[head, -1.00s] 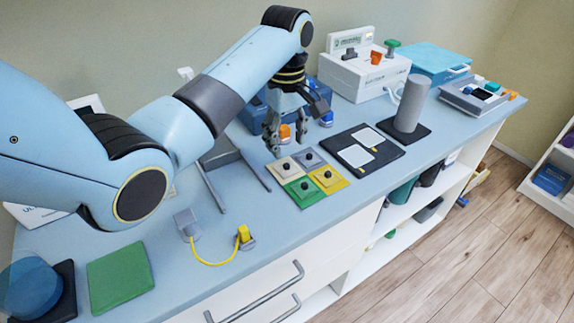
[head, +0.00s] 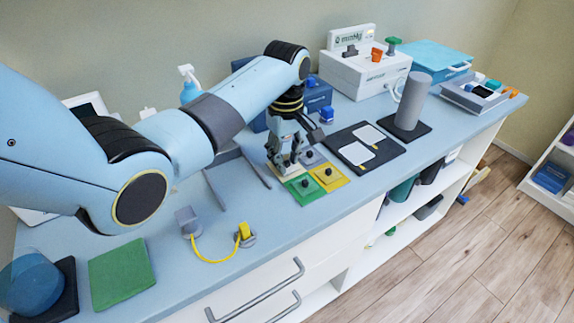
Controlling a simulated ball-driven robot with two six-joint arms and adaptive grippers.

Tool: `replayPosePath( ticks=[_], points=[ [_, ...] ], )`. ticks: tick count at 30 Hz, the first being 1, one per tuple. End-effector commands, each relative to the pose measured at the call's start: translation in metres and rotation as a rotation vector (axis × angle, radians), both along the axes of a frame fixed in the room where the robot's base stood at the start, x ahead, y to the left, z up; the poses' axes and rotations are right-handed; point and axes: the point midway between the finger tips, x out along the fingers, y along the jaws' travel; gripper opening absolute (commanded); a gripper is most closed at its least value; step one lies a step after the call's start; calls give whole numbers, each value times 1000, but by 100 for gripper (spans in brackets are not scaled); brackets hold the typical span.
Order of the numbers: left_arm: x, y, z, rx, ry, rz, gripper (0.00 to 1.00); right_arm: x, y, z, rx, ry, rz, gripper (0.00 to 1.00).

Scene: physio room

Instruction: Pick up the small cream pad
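The small cream pad (head: 290,174) lies on the blue worktop, at the left back of a two-by-two group of pads. My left gripper (head: 284,163) points down right over it, with its fingertips at the height of the pad's knob. The fingers hide the knob and much of the pad. I cannot tell whether they are closed on the knob. My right gripper is out of view.
The grey pad (head: 311,157), green pad (head: 303,195) and yellow pad (head: 332,184) sit close beside it. A black board (head: 379,138) with white cards lies to the right. A grey bracket (head: 213,188) and yellow cable (head: 212,260) are to the left.

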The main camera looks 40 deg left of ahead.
Motion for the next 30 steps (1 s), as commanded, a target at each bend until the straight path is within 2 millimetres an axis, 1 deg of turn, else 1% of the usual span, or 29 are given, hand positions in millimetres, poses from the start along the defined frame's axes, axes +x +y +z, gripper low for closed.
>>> replayPosePath(
  ticks=[1, 3, 4, 17, 20, 22, 26, 30],
  points=[
    [-1, 0, -2, -1, 3, 0, 12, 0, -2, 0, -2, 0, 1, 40],
    [-1, 0, -2, -1, 3, 0, 3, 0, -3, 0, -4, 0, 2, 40],
    [-1, 0, -2, -1, 3, 0, 0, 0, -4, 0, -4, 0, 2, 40],
    [-2, -1, -1, -2, 4, 0, 0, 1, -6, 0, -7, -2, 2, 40],
    [-1, -1, 7, -1, 3, 0, 0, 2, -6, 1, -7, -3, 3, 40],
    [-1, 0, 15, -1, 1, 0, 0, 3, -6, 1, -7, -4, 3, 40],
    [0, 0, 39, -1, -2, 0, 0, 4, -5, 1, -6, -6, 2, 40],
    [-12, -31, 57, -6, -1, -3, 0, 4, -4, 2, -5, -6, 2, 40]
  ],
)
